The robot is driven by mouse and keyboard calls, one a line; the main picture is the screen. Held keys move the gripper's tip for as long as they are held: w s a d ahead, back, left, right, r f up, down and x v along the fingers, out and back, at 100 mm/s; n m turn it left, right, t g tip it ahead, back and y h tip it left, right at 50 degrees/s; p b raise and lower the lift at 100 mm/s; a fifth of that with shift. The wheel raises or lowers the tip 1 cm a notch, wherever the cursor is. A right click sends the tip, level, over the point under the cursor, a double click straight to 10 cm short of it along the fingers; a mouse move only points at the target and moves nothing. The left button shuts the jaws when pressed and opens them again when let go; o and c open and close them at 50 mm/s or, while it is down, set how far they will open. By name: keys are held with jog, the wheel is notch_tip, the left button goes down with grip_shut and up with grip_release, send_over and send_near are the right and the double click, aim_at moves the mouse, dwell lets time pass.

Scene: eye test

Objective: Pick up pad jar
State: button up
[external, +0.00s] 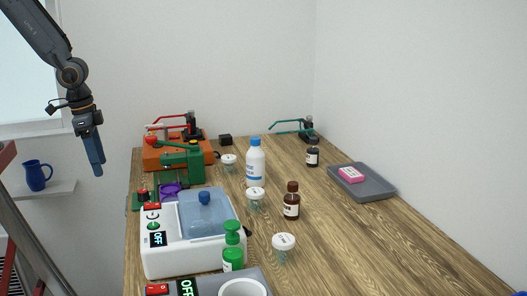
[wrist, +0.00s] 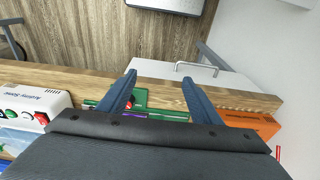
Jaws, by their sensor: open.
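Several small containers stand on the wooden table (external: 350,240). Three are clear jars with white lids: one near the front (external: 283,243), one in the middle (external: 255,196), and one farther back (external: 229,162). Their lettering is too small to read, so I cannot tell which is the pad jar. My gripper (external: 96,172) hangs in the air left of the table, pointing down, away from all the jars. In the wrist view its two blue fingers (wrist: 158,88) are spread with nothing between them. No jar shows in that view.
A white machine with a blue lid (external: 185,245), a green pump bottle (external: 233,252), a white bottle (external: 255,163) and a brown bottle (external: 291,203) crowd around the jars. An orange device (external: 165,156) stands back left. A grey tray (external: 378,188) holds a pink block. The front right tabletop is clear.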

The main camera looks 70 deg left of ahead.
notch_tip(320, 180, up, 5)
jog(key=w+d+m+b, duration=0.15)
jog(key=w+d, duration=0.35)
jog(key=w, duration=0.7)
jog(key=w+d+b, duration=0.1)
jog(key=w+d, duration=0.6)
jog(key=w+d+m+t+b, duration=0.1)
jog(key=w+d+b, duration=0.1)
jog(key=w+d, duration=0.5)
jog(key=w+d+m+t+h+b, duration=0.1)
jog(key=w+d+b, duration=0.1)
jog(key=w+d, duration=0.5)
jog(key=shift+d+r, duration=0.25)
jog(key=shift+d, duration=0.35)
jog(key=t+b, duration=0.1)
jog(key=b, duration=0.1)
send_near(280, 239)
jog(key=shift+m+h, duration=0.4)
jog(key=shift+m, duration=0.15)
jog(key=p+x, duration=0.1)
jog(key=x, duration=0.5)
jog(key=shift+s+a, duration=0.15)
jog(key=shift+a, duration=0.05)
jog(key=shift+p+x, duration=0.95)
jog(key=shift+x, duration=1.95)
jog(key=shift+a, duration=0.2)
jog(key=shift+c, duration=0.3)
